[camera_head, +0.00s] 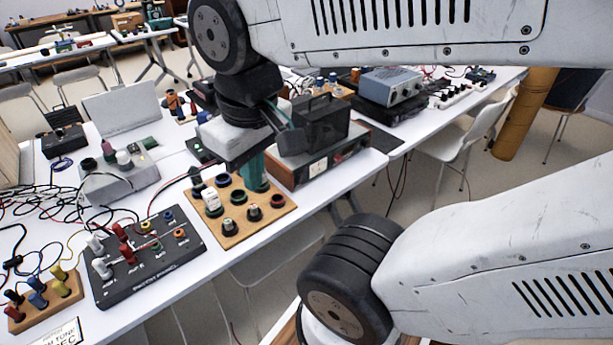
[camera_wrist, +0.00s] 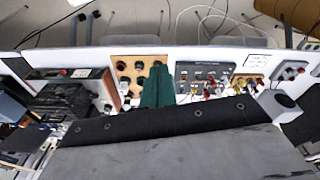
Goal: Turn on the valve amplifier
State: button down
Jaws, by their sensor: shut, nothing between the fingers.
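The device that looks like the valve amplifier (camera_head: 331,160) stands on the bench with a black cage (camera_head: 320,121) on top and a silver-brown front panel. In the wrist view, its front panel (camera_wrist: 68,73) is at the left. My gripper (camera_head: 254,172) has green fingers, shut and empty, pointing down. It is just left of the amplifier in the head view, above the back of a wooden board (camera_head: 236,229) with round terminals. In the wrist view the green fingers (camera_wrist: 157,85) overlap that board. The amplifier's switch is too small to make out.
A black switch box (camera_head: 146,270) and a small wooden board (camera_head: 42,308) with coloured plugs lie to the left. A blue-grey instrument (camera_head: 391,86) stands behind right. Loose cables cover the left of the bench. White chairs stand by the bench.

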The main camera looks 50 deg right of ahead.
jog(key=w+d+f+n+t+h, duration=0.15)
jog(key=w+d, duration=0.35)
jog(key=d, duration=0.5)
jog(key=w+d+n+t+h, duration=0.1)
jog(key=w+d+h, duration=0.3)
jog(key=d, duration=0.6)
jog(key=w+d+f+n+t+h, duration=0.15)
jog(key=w+d, duration=0.35)
jog(key=d, duration=0.5)
jog(key=d+f+n+t+y, duration=0.1)
jog(key=d+f+n+y, duration=0.1)
jog(key=d+f+n, duration=0.3)
jog(key=s+a+f+n+y, duration=0.2)
jog(key=s+f+n+y, duration=0.2)
jog(key=s+f+y, duration=0.4)
jog(key=s+f, duration=0.3)
jog(key=f, duration=0.1)
jog(key=shift+s+f+n+y, duration=0.3)
jog(key=shift+s+n+y, duration=0.05)
jog(key=shift+n+y, duration=0.05)
jog(key=shift+w+a+f, duration=0.1)
